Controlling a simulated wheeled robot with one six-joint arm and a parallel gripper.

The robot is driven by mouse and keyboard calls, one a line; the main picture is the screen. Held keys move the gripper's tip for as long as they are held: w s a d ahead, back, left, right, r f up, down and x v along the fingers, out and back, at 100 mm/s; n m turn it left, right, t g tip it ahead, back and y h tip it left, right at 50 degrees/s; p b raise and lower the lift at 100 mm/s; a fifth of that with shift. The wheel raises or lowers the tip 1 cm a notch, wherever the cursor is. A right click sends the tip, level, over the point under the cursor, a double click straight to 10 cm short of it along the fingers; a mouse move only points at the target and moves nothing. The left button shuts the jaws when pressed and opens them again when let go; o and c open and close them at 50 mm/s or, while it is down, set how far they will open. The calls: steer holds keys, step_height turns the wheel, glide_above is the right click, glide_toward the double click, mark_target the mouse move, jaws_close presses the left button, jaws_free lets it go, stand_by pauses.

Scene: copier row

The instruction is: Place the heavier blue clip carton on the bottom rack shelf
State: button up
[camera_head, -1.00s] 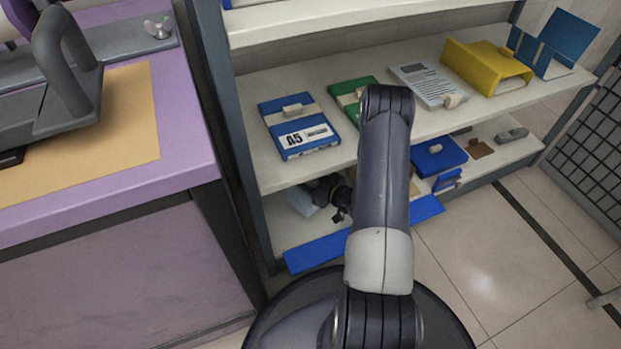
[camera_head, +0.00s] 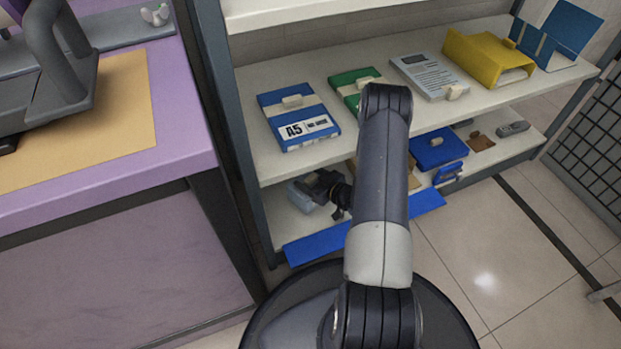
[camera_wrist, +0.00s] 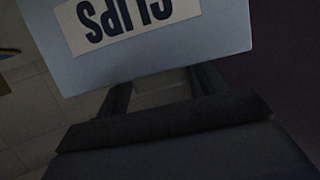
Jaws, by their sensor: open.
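A pale blue carton (camera_head: 302,197) sits on the bottom rack shelf (camera_head: 283,238) at its left end, partly hidden by my gripper. In the wrist view the carton (camera_wrist: 150,62) fills the top, with a cream label whose upside-down word reads like "CLIPS". My gripper (camera_head: 318,186) is open at the carton, inside the bottom bay. In the wrist view its two dark fingers (camera_wrist: 160,88) reach the carton's near edge. Whether they touch it is hidden. Its weight cannot be read from the view.
The upper shelf (camera_head: 400,130) above holds a blue A5 pack (camera_head: 300,115), a green pack (camera_head: 350,83) and a yellow file box (camera_head: 485,57). A blue box (camera_head: 437,148) lies farther right on the bottom shelf. A blue strip (camera_head: 330,240) runs along its front. A purple counter (camera_head: 180,120) stands left.

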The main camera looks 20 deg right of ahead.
steer(key=shift+s+d+r, duration=0.1)
steer(key=shift+r, duration=0.15)
steer(key=p+v, duration=0.4)
steer(key=v, duration=0.7)
steer(key=shift+s+d+p, duration=0.15)
steer(key=shift+s+p, duration=0.2)
steer(key=shift+p, duration=0.05)
